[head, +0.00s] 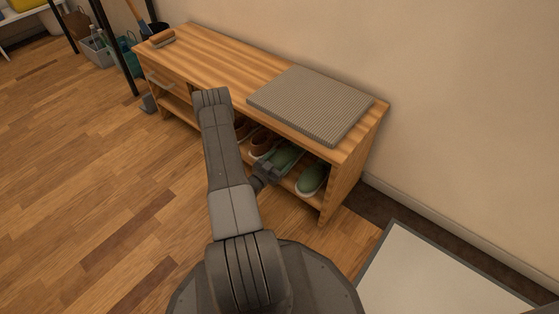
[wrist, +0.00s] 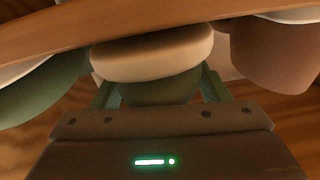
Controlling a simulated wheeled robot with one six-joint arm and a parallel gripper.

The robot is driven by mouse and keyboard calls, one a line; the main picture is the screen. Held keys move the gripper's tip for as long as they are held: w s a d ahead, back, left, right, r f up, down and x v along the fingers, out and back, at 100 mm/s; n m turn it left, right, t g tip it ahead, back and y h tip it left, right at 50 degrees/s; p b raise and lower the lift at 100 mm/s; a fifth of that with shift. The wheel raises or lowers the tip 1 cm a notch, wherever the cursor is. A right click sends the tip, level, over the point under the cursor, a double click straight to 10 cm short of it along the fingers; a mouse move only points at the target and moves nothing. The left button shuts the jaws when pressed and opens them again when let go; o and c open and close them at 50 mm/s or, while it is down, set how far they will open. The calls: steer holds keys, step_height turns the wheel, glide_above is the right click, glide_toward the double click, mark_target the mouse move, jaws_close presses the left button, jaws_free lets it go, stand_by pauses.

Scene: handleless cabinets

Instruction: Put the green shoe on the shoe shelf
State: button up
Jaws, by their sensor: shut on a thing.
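My gripper (head: 268,171) is at the open front of the wooden shoe shelf (head: 345,172). It is shut on a green shoe (head: 285,158) with a pale sole. In the wrist view, the fingers stand on either side of this held shoe (wrist: 160,92), its pale sole against or very close to the shelf board (wrist: 110,25); I cannot tell whether it bears on it. A second green shoe (head: 312,177) stands at the right end of the shelf, and a brown shoe (head: 262,143) stands left of the held one. The held shoe's far end is hidden.
A drawer (head: 165,82) is at the left. A framed pale panel (head: 440,275) lies at lower right. The floor at left is clear.

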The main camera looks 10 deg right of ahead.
steer(key=shift+f, duration=0.3)
steer(key=o, duration=1.2)
steer(key=shift+f, duration=0.1)
steer(key=p+v, duration=0.4)
steer(key=v, duration=0.9)
steer(key=shift+s+a, duration=0.2)
steer(key=shift+a, duration=0.15)
steer(key=shift+w+d, duration=0.1)
